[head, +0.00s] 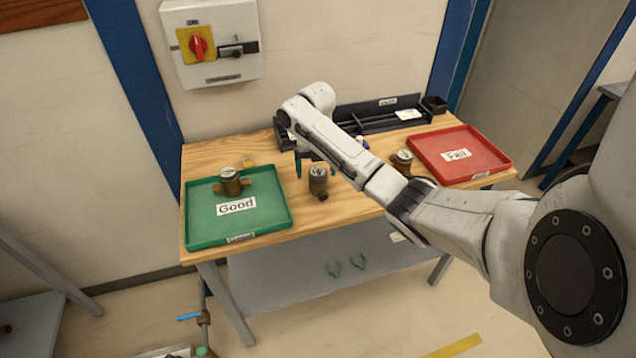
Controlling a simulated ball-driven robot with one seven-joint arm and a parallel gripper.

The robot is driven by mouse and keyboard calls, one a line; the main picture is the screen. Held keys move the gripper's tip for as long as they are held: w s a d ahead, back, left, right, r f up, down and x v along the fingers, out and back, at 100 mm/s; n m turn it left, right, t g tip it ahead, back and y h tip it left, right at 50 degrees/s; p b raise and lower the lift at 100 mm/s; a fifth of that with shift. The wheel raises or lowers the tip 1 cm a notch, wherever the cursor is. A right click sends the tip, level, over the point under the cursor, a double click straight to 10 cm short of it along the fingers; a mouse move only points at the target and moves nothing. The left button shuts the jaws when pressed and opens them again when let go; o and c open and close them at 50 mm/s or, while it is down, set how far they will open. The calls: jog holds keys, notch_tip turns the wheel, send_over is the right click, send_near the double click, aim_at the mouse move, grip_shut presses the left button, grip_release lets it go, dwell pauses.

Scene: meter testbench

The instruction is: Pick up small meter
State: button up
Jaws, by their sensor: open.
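One meter (318,183) stands on the bare wood in the middle of the bench. A second meter (230,183) stands on the green tray, and a third meter (402,161) stands beside the red tray. I cannot tell for sure from size which is the small meter. My gripper (312,163) is open and points down just behind and above the middle meter. It holds nothing visible. My arm partly hides the gripper and the bench behind it.
The green tray (268,222) labelled Good is at left on the wooden bench (345,207). The red tray (490,150) labelled Fail is at right. A dark rack (375,115) runs along the back. Bare wood lies in front of the middle meter.

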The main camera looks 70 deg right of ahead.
aim_at(318, 182)
jog(key=shift+s+f+p, duration=0.15)
jog(key=shift+f+p, duration=0.2)
jog(key=shift+f, duration=1.05)
jog(key=shift+s+f+p, duration=0.15)
jog(key=shift+f+p, duration=0.2)
jog(key=shift+f, duration=1)
jog(key=c, duration=1.5)
